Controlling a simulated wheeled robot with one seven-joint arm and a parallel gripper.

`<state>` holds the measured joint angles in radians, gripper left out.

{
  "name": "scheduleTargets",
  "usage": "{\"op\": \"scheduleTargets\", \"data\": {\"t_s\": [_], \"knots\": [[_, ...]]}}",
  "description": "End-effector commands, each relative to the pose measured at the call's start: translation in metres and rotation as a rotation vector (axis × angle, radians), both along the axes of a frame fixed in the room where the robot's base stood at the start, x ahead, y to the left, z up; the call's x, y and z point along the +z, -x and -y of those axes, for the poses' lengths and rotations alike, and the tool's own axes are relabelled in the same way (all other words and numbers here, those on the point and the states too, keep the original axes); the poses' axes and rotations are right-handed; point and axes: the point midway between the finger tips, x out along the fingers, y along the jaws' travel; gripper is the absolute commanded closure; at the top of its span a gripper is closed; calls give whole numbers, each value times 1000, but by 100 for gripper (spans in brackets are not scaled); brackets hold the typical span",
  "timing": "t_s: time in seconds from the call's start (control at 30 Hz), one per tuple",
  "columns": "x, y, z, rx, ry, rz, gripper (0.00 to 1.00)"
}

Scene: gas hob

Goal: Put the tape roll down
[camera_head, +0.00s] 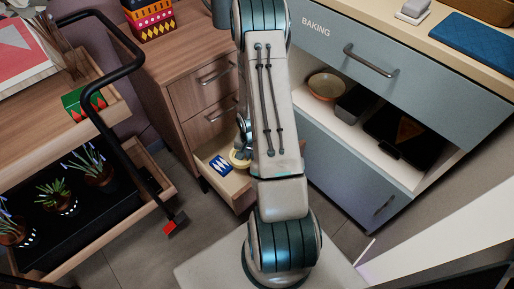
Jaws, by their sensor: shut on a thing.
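The tape roll (238,160) is a pale yellow ring, partly hidden behind my arm. It is at the open bottom drawer (238,189) of the wooden cabinet. My gripper (243,149) is mostly hidden by my own arm; a small grey part shows just above the roll. It is shut on the tape roll. I cannot tell whether the roll touches the drawer floor.
A blue and white patterned item (220,166) lies in the drawer left of the roll. A trolley (150,170) with a black rail and potted plants stands at left. At right, a blue-grey cabinet (350,165) has an open shelf with a bowl (326,87).

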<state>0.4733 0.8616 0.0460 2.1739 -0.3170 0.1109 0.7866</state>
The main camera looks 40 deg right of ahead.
Motion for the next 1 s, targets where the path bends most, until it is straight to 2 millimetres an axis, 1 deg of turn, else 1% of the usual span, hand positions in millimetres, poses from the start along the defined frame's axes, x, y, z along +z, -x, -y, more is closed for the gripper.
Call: {"op": "scheduleTargets", "data": {"t_s": [0.03,0.1,0.3,0.47,0.5,0.53,0.77,1.0], "knots": [[-3,-9,12,-4,0,5,100],[-3,-20,28,-3,1,6,100],[-3,-49,69,-1,1,4,100],[-2,-67,94,3,0,2,100],[-14,-65,90,8,-3,-3,100],[-17,-65,90,8,-2,-2,100],[-31,-65,90,7,-2,-1,100],[-69,-65,89,7,-1,0,100]]}}
